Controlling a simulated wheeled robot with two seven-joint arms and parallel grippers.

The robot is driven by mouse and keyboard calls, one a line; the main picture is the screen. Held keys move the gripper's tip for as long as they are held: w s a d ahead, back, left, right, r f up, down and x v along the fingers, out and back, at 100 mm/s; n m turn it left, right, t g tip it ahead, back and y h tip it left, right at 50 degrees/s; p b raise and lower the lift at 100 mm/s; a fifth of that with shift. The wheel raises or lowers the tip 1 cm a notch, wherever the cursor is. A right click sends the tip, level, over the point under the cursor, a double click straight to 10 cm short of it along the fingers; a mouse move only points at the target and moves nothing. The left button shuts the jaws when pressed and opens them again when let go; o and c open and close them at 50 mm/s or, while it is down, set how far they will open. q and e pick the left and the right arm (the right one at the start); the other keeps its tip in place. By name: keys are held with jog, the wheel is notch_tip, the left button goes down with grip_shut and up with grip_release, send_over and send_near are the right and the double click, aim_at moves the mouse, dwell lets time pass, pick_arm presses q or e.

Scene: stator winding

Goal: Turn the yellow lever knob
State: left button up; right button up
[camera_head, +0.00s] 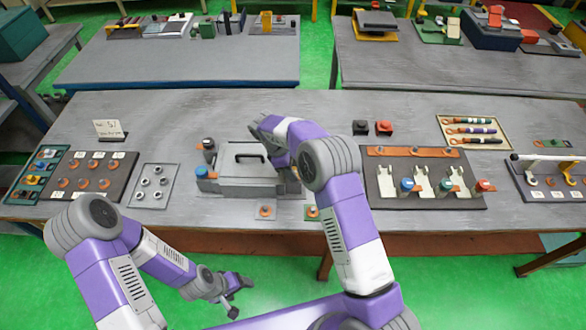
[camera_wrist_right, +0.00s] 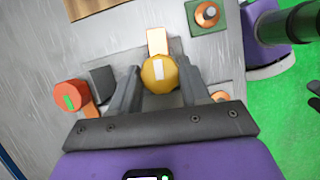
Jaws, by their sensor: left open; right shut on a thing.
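The yellow lever knob (camera_wrist_right: 160,77) is round with a pale mark on top, and shows in the right wrist view. My right gripper (camera_wrist_right: 159,70) has one finger on each side of the knob and is shut on it. An orange-copper piece (camera_wrist_right: 158,41) shows just beyond the knob. In the head view my right arm hides the knob and the right gripper's fingertips, at the right end of a grey box with a black handle (camera_head: 243,158). My left gripper (camera_head: 235,291) is open and empty, low in front of the table.
A red knob (camera_wrist_right: 73,94) and a dark block (camera_wrist_right: 103,82) lie left of the fingers. A green plate with a round copper part (camera_wrist_right: 207,14) is at upper right. The table (camera_head: 220,112) also bears a panel with blue and red knobs (camera_head: 426,195).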

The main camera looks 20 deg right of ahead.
jog(key=shift+s+a+f+n, duration=0.1)
jog(key=shift+s+f+n, duration=0.05)
jog(key=shift+f+n, duration=0.15)
jog(key=o, duration=1.1)
jog(key=shift+c, duration=0.2)
jog(key=shift+r, duration=0.15)
jog(key=v, duration=0.7)
jog(key=shift+r, duration=0.25)
jog(key=shift+a, duration=0.1)
